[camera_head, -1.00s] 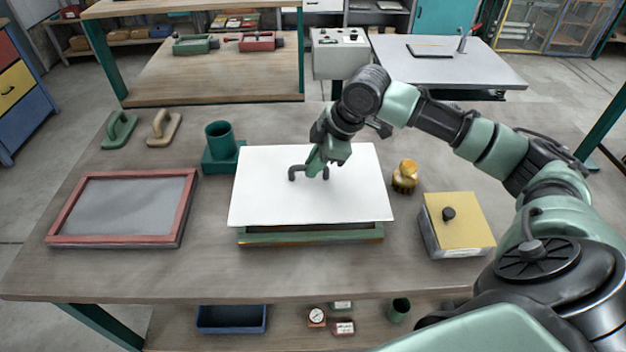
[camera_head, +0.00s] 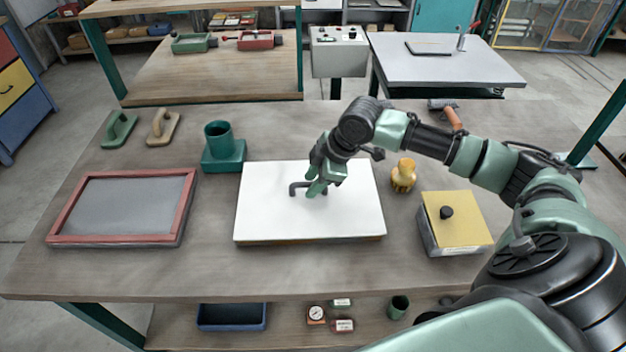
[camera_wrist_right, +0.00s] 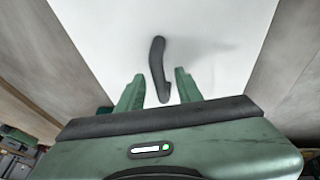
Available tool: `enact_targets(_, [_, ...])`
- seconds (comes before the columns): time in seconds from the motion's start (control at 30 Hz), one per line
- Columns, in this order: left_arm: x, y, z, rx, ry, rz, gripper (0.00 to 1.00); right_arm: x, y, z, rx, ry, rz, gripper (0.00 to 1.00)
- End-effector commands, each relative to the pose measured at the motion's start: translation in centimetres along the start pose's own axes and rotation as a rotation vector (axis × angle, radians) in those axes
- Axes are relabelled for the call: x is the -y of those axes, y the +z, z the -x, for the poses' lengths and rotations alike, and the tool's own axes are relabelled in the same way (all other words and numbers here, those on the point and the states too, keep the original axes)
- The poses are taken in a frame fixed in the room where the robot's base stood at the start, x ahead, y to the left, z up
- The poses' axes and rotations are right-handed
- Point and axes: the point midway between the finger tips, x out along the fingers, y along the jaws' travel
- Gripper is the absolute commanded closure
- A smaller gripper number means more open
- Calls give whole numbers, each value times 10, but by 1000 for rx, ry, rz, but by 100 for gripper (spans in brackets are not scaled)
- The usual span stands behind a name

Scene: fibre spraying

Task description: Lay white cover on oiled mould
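The white cover (camera_head: 270,215) lies flat over the mould in the middle of the table and hides nearly all of it. Only a thin strip of the mould (camera_head: 315,240) shows under the front edge. The cover has a dark handle (camera_head: 295,187), which also shows in the right wrist view (camera_wrist_right: 157,60). My right gripper (camera_head: 316,190) is at the handle. In the right wrist view its two green fingers (camera_wrist_right: 158,88) stand apart, with the handle between them and gaps on both sides. My left gripper is not in view.
A red-framed screen (camera_head: 182,205) lies to the left, with a green cup on a stand (camera_head: 222,150) behind it. A yellow-topped box (camera_head: 460,225) and a brush (camera_head: 403,175) stand to the right. The front strip of table is clear.

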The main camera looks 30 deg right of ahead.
Motion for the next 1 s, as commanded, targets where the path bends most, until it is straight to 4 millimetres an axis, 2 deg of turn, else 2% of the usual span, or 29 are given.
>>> enact_targets(0.27, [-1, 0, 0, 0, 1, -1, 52, 0, 0, 1, 0, 0, 0, 64])
enact_targets(0.43, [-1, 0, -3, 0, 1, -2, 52, -1, 0, 13, 1, 2, 0, 64])
enact_targets(0.8, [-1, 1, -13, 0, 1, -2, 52, -2, 0, 89, 2, 4, 0, 64])
enact_targets(1.0, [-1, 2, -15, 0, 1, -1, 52, -2, -1, 116, 1, 2, -1, 64])
